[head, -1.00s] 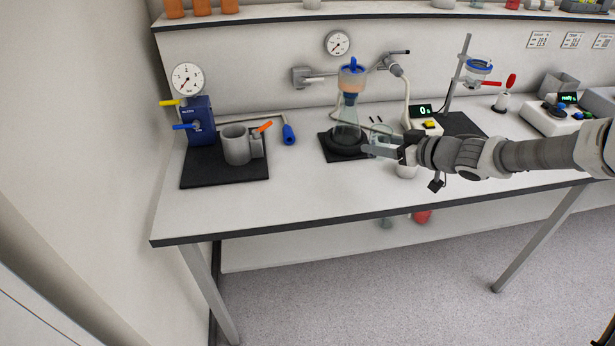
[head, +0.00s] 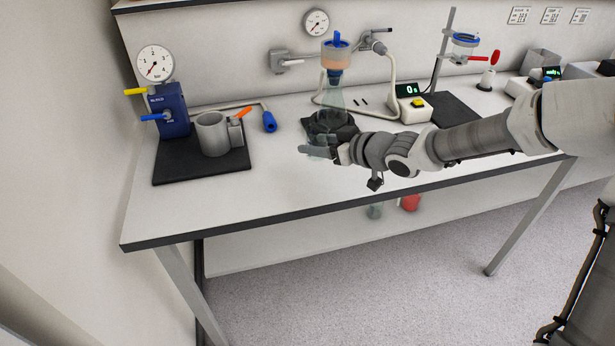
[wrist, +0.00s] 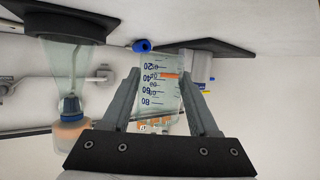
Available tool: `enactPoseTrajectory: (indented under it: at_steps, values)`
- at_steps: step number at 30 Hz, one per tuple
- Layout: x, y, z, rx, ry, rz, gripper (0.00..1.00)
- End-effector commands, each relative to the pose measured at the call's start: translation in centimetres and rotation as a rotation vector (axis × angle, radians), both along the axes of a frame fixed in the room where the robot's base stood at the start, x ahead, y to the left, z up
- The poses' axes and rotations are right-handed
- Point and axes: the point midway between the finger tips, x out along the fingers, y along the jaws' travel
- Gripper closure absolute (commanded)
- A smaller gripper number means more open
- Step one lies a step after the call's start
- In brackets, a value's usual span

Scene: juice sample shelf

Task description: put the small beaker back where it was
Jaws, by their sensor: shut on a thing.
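The small clear beaker (wrist: 158,100) with blue volume marks sits between the two fingers of my gripper (wrist: 160,84) in the wrist view. My gripper is shut on it. In the head view my gripper (head: 318,150) is over the table, in front of the filter flask. The beaker is see-through and hard to make out there against the flask and its dark base. The gap between the beaker and the table cannot be told.
The filter flask (head: 334,98) stands close behind my gripper. A grey mug (head: 212,134) stands on a black mat (head: 178,167) at the left, beside a blue block (head: 170,105). A scale (head: 417,108) is to the right. The front left of the table (head: 235,198) is clear.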

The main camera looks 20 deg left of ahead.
Motion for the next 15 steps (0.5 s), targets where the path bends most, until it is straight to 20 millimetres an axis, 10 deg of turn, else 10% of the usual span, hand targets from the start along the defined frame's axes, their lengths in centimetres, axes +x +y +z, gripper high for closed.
enactPoseTrajectory:
  at_steps: [15]
  values:
    - [-1.5,1.9,-4.8,0.001,0.002,0.0,0.99]
